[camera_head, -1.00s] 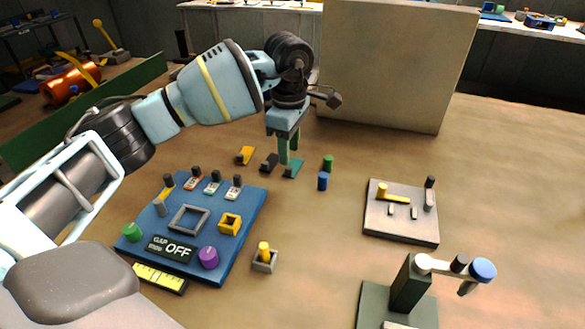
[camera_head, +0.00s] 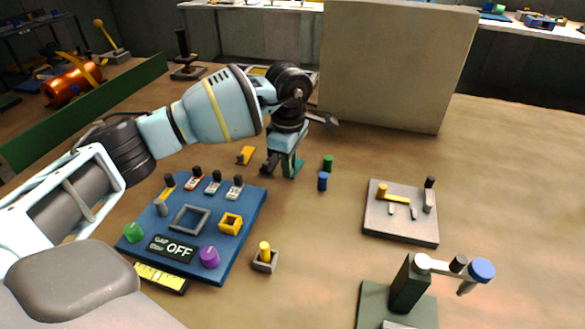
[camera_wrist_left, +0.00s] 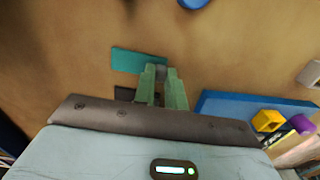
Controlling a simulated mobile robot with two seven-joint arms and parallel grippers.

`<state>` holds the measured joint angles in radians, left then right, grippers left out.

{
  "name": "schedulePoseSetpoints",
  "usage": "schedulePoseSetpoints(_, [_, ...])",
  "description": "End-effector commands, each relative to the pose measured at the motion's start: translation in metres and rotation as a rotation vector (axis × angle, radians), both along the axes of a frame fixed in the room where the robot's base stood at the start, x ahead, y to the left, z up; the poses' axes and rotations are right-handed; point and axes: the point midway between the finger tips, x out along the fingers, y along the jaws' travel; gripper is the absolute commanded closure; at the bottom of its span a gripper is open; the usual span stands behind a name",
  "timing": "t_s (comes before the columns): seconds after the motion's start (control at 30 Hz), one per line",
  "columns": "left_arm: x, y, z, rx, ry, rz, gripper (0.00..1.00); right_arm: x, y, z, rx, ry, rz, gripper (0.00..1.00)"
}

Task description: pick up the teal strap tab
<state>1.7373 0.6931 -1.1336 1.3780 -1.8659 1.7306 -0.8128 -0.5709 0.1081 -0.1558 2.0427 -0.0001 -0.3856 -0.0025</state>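The teal strap tab (camera_head: 297,169) lies on the table beyond the blue panel. In the left wrist view its flat teal plate (camera_wrist_left: 135,60) extends left from the fingertips. My left gripper (camera_head: 285,170) points down at the tab, with its two green fingers at table height. In the left wrist view the fingertips (camera_wrist_left: 161,72) stand on either side of a small grey upright part at the plate's right end. I cannot tell whether they press on it. My right gripper is not in view.
A yellow tab (camera_head: 246,154) and a dark tab (camera_head: 268,166) lie left of the gripper. Green (camera_head: 328,162) and blue (camera_head: 323,181) pegs stand close on its right. The blue panel (camera_head: 228,255) is nearer. A large beige block (camera_head: 395,65) stands behind.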

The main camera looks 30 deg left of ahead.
Motion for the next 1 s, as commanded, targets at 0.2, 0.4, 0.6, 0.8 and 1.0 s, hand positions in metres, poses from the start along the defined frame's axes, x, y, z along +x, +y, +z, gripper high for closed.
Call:
schedulePoseSetpoints(0.2, [0.0, 0.0, 0.0, 0.0, 0.0, 0.0, 1.0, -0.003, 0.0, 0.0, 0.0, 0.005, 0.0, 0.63])
schedulePoseSetpoints(0.4, [0.0, 0.0, 0.002, 0.0, 0.0, 0.0, 1.0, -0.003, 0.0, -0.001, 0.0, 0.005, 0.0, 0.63])
schedulePoseSetpoints(0.6, [0.001, 0.0, 0.014, 0.0, -0.002, 0.0, 1.0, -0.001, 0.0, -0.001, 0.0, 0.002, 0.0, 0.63])
schedulePoseSetpoints(0.8, [-0.006, -0.005, 0.036, 0.001, 0.001, -0.005, 1.0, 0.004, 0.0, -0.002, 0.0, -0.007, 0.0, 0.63])
schedulePoseSetpoints(1.0, [-0.039, -0.032, 0.039, 0.0, 0.0, -0.007, 1.0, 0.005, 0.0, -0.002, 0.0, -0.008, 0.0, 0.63])
